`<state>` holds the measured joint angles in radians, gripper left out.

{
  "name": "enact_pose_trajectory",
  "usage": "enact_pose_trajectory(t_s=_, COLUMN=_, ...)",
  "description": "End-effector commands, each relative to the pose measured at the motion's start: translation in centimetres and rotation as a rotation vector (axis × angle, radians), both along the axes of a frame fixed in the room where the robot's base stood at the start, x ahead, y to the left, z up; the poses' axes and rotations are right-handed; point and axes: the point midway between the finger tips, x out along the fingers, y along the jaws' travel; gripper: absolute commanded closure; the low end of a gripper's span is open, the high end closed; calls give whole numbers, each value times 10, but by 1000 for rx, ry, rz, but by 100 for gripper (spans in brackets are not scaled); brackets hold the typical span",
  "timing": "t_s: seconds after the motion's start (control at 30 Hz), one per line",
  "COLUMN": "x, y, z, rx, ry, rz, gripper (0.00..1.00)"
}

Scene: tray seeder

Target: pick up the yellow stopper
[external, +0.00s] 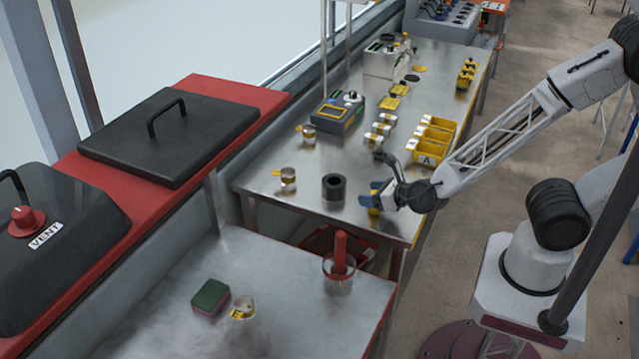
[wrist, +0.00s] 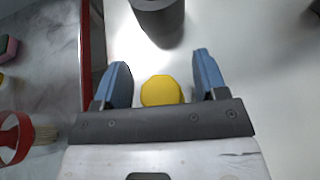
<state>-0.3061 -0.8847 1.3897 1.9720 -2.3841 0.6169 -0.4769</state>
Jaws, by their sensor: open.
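The yellow stopper (wrist: 161,91) shows in the wrist view as a flat-faced, roughly octagonal piece. It lies between the two blue fingers of my gripper (wrist: 162,66), with gaps on both sides. The fingers are open and do not appear to touch it. In the external view my gripper (external: 374,197) is low over the near end of the metal table (external: 300,218), and a bit of yellow (external: 374,211) shows by its fingers. The arm and fingers hide most of that spot.
A dark hollow cylinder (external: 334,188) stands just left of my gripper; it also shows in the wrist view (wrist: 158,18). Small glass jars (external: 288,178), yellow bins (external: 430,148) and a device (external: 339,113) stand farther back. A lower bench with a red-handled brush (external: 340,252) lies nearer.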

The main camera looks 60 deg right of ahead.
Motion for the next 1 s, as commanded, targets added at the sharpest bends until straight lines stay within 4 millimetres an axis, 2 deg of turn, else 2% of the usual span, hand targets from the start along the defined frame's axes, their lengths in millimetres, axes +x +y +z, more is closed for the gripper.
enact_pose_trajectory(t_s=0.33, x=0, y=0, z=0, rx=0, ry=0, rz=0, gripper=34)
enact_pose_trajectory(t_s=0.7, x=0, y=0, z=0, rx=0, ry=0, rz=0, gripper=88)
enact_pose_trajectory(t_s=1.0, x=0, y=0, z=1, rx=0, ry=0, rz=0, gripper=89)
